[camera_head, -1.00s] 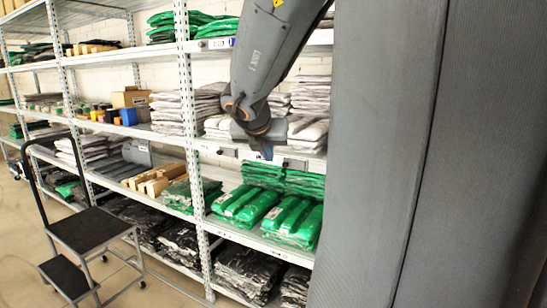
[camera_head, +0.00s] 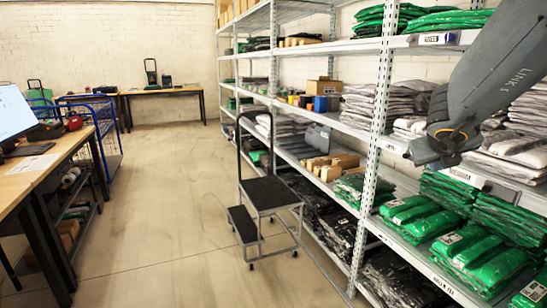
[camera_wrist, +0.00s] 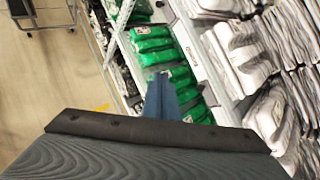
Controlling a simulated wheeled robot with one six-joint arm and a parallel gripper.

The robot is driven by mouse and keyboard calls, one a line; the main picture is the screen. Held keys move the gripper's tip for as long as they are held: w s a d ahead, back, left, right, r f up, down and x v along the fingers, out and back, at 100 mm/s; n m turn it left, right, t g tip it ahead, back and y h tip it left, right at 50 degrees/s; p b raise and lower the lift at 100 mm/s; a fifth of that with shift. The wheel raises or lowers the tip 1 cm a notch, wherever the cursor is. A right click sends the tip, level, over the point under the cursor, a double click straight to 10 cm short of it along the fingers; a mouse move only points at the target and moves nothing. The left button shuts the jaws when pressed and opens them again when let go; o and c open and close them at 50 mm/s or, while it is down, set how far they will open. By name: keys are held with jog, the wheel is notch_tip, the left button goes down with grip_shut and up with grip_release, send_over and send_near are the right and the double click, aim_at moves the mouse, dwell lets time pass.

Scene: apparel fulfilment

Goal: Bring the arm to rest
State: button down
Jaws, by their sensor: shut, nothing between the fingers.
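My arm reaches in from the upper right of the head view, in front of the shelving. My gripper shows in the wrist view as blue fingers (camera_wrist: 160,92) closed together, with nothing between them. In the head view the dark wrist end of the arm (camera_head: 440,132) hangs in front of the shelf with grey folded garments; the fingers cannot be made out there.
Metal shelving (camera_head: 375,120) holds green packs (camera_head: 470,255), grey garments (camera_head: 372,104) and boxes (camera_head: 322,87). A black step stool (camera_head: 268,193) stands in the aisle. A workbench (camera_head: 30,175) and blue cart (camera_head: 105,125) are at left.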

jog(key=s+a+f+n+y+p, duration=0.1)
jog(key=a+f+n+y, duration=0.25)
jog(key=a+n, duration=0.6)
jog(key=s+a+f+n+y+p, duration=0.1)
jog(key=a+f+n+y, duration=0.3)
jog(key=a+n, duration=0.6)
jog(key=s+a+f+n+g+p, duration=0.1)
jog(key=s+f+n+g, duration=0.3)
jog(key=s+n, duration=0.4)
jog(key=s+a+f+n+g+h+p, duration=0.1)
jog(key=s+f+n+g, duration=0.3)
jog(key=s+n, duration=0.5)
jog(key=shift+s+a+f, duration=0.6)
jog(key=shift+s+a, duration=0.15)
jog(key=shift+s, duration=0.15)
jog(key=shift+n, duration=0.25)
